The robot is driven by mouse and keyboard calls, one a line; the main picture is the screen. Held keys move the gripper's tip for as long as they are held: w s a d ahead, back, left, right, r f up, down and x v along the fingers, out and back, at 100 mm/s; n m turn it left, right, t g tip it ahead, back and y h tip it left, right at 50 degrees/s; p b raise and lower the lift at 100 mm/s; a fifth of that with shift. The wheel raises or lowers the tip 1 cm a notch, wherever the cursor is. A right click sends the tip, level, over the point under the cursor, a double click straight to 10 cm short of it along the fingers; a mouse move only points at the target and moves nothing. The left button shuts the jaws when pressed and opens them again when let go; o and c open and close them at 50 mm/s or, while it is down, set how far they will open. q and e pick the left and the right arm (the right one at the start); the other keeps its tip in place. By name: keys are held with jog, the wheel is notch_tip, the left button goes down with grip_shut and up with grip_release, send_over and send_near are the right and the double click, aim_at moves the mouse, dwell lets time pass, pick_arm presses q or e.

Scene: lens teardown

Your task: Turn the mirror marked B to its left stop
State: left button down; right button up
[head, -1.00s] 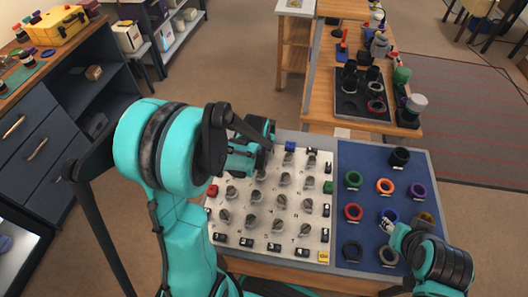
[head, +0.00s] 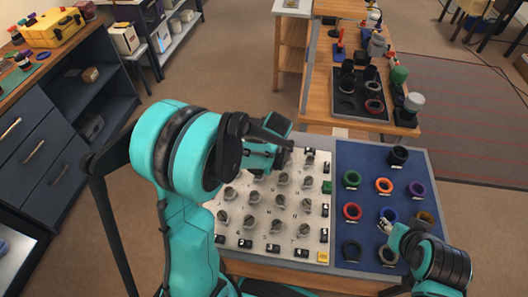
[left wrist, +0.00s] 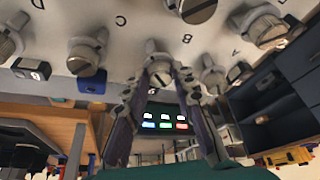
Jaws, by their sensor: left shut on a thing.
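The mirror marked B is a grey knob (left wrist: 158,67) on the pale panel (left wrist: 135,35), with the letter B printed beside it in the left wrist view. My left gripper (left wrist: 160,84) is shut on this knob, one finger on each side. In the head view my left gripper (head: 282,153) is over the panel's far edge, and its own body hides the knob there. How far the knob is turned cannot be read.
Neighbouring knobs, one near C (left wrist: 86,57) and one near A (left wrist: 212,76), stand close on both sides. Several more knobs fill the panel (head: 232,240). The blue mat (head: 370,180) holds several coloured rings. A black tray (head: 347,104) with lens parts lies on the bench behind.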

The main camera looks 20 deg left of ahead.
dwell(0.4)
pick_arm(q)
jog(key=c, duration=1.3)
grip_release()
jog(key=shift+o, duration=0.2)
jog(key=v, duration=1.2)
jog(key=s+d+r+m+t+h, duration=0.2)
jog(key=s+m, duration=0.7)
jog(key=s, duration=0.5)
jog(key=shift+d+t+h, duration=0.6)
jog(key=shift+d+t, duration=0.3)
jog(key=shift+t, duration=0.1)
